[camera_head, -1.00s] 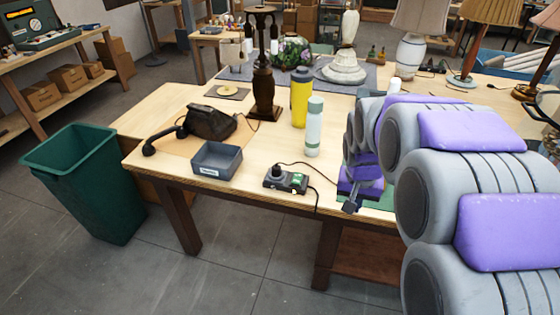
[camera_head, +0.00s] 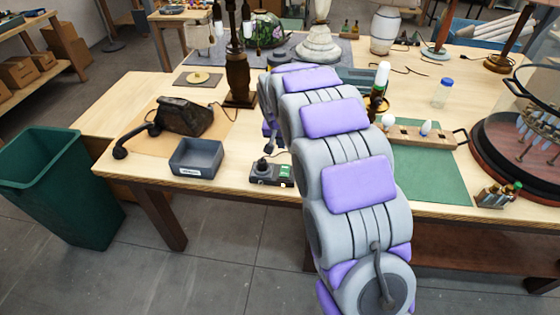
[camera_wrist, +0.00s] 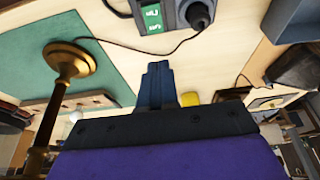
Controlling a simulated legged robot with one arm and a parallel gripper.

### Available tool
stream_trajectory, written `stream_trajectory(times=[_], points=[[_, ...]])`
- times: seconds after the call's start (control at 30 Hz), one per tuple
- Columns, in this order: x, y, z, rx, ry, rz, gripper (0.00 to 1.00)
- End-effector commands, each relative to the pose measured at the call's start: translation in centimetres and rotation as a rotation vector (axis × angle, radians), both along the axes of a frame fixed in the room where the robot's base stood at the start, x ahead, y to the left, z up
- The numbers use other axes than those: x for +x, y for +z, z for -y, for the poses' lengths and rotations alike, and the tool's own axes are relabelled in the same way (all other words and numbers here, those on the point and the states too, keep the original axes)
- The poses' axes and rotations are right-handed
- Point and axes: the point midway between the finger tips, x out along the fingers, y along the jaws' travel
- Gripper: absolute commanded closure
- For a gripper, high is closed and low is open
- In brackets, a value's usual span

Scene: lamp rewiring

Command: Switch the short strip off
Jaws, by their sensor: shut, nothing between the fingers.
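The short strip (camera_head: 268,174) is a small dark power strip near the table's front edge. A black plug (camera_head: 262,165) sits in its left end, and a green-lit switch (camera_head: 286,171) is at its right end. In the wrist view the strip (camera_wrist: 176,9) shows at the top edge, partly cut off, with its green switch (camera_wrist: 152,17) and plug (camera_wrist: 199,15). My gripper (camera_head: 269,147) is shut and empty, just behind the strip in the head view. In the wrist view the closed fingertips (camera_wrist: 158,68) point toward the strip, with a visible gap.
A grey tray (camera_head: 197,170) and a dark telephone-like object (camera_head: 186,116) stand left of the strip. A brown lamp base (camera_head: 238,75) stands behind. A green mat (camera_head: 425,180) with a wooden bulb holder (camera_head: 415,136) lies right of my arm. A cord runs from the plug.

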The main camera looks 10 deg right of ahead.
Motion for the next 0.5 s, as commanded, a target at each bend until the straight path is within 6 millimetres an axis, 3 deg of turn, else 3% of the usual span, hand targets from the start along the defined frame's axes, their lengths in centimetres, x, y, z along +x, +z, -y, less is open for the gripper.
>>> stream_trajectory(times=[0.27,0.5], points=[[0.2,-0.4,0.1,0.001,-0.001,-0.002,1.00],[0.9,-2.9,0.5,0.002,-0.001,-0.005,1.00]])
